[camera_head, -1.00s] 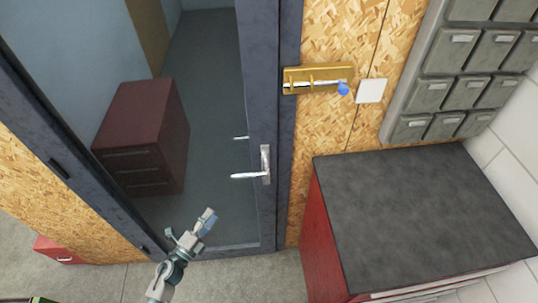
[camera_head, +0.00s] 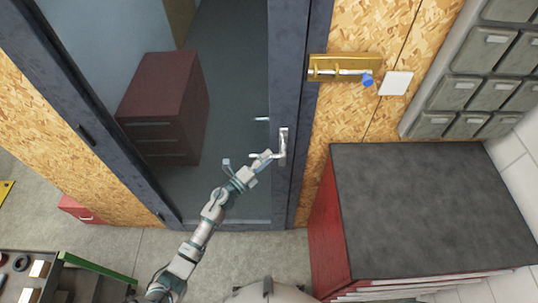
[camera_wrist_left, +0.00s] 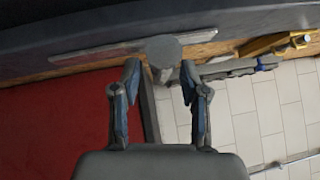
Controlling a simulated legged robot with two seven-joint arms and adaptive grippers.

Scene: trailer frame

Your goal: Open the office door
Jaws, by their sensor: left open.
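The office door (camera_head: 287,80) is a dark blue-grey frame around a large glass pane, and it looks closed. Its metal handle (camera_head: 283,143) has an upright plate and a lever pointing left. My left gripper (camera_head: 252,164) is open at the lever's left end. In the left wrist view the round handle part (camera_wrist_left: 163,50) shows between and just beyond the open fingertips of my left gripper (camera_wrist_left: 160,68). I cannot tell whether the fingers touch it. My right gripper is not in view.
A red cabinet with a dark top (camera_head: 420,210) stands right of the door. A brass bolt (camera_head: 345,66) with a blue knob is on the chipboard wall. A cart (camera_head: 85,280) is at lower left. Grey floor (camera_head: 130,245) is clear before the door.

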